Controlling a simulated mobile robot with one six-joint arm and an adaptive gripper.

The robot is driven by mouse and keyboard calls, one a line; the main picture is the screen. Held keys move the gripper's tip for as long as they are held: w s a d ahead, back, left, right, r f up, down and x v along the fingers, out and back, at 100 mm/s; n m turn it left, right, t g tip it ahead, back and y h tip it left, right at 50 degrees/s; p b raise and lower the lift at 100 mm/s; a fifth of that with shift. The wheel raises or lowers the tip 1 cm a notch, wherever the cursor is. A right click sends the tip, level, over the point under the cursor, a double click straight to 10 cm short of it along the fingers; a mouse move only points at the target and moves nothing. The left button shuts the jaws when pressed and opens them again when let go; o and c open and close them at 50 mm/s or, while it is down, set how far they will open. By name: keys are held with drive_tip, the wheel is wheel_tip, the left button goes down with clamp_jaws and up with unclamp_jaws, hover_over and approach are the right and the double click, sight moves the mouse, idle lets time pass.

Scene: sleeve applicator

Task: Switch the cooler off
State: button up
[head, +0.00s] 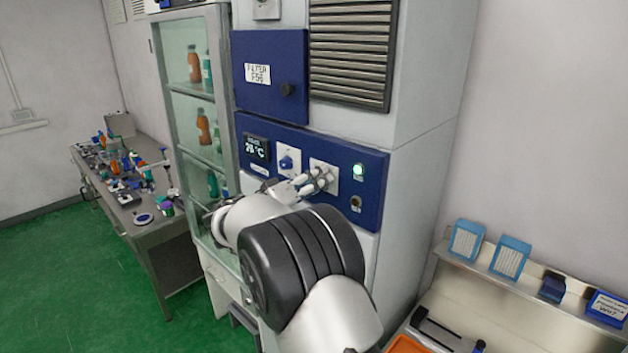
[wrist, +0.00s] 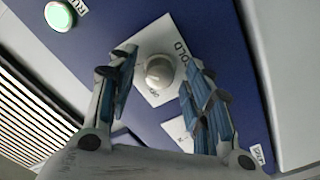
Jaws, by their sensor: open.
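The cooler is a tall grey cabinet (head: 420,110) with a blue control panel (head: 368,190). My gripper (head: 318,180) is at this panel, its open fingers in front of a white-plated control. In the wrist view, a round pale knob (wrist: 159,71) on that white plate shows between the open fingertips of my gripper (wrist: 160,68). The plate's lettering is partly readable, ending in "OLD". I cannot tell whether the fingers touch the knob. A green lamp (head: 358,171) is lit right of the knob; it also shows in the wrist view (wrist: 59,16), beside a "RU..." label.
Left of my gripper are a blue knob (head: 287,162) on a white plate and a temperature display (head: 256,149). A dark round control (head: 355,204) sits below the lamp. A filter door (head: 270,95) is above. A glass cabinet (head: 192,130) stands left, a shelf (head: 520,278) right.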

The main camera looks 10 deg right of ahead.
drive_tip(key=shift+c, duration=0.6)
drive_tip(key=c, duration=0.9)
